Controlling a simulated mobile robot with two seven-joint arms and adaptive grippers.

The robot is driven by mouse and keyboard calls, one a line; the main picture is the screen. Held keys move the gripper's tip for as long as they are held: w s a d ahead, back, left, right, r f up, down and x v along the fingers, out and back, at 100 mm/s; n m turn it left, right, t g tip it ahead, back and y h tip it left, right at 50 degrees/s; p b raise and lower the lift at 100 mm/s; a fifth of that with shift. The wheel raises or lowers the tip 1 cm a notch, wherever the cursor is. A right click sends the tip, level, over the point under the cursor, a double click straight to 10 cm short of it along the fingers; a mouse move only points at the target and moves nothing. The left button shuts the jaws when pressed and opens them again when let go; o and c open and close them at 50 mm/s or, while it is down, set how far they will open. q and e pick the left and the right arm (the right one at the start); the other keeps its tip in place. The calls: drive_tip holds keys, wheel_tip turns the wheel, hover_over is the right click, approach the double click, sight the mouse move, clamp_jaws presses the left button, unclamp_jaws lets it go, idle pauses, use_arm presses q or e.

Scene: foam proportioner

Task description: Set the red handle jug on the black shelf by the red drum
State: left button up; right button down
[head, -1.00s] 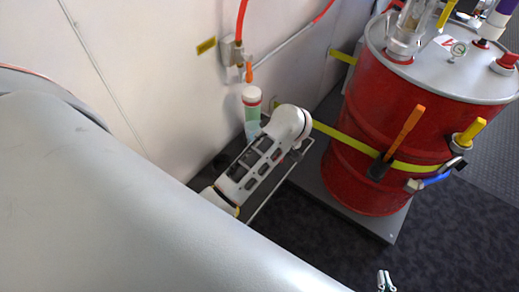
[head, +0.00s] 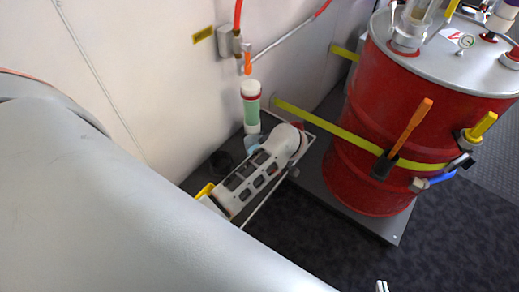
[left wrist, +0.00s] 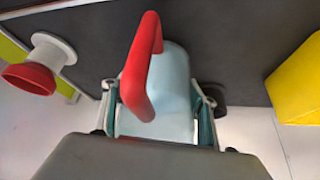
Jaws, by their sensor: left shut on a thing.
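The jug (left wrist: 170,85), pale blue with a red handle, fills the middle of the left wrist view between the fingers of my left gripper (left wrist: 155,120), which is shut on it. In the head view a pale blue part of it (head: 252,144) shows beside the white slotted link of my arm, which hides the rest. The black shelf (head: 198,178) lies along the wall; its dark surface (left wrist: 235,35) is behind the jug. Whether the jug touches it I cannot tell. The red drum (head: 365,150) stands to the right. Only a tip of my right gripper (head: 382,286) shows at the bottom edge.
A green bottle with a white cap (head: 250,105) is close to the jug by the wall. A yellow strap (head: 340,130) runs to the drum. A yellow object (left wrist: 297,85) and a red-ended white fitting (left wrist: 40,68) flank the jug. Dark floor (head: 300,235) is clear in front.

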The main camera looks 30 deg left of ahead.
use_arm(q)
drive_tip(key=shift+f, duration=0.1)
drive_tip(key=o, duration=1.5)
drive_tip(key=p+v, duration=0.5)
drive_tip(key=v, duration=0.7)
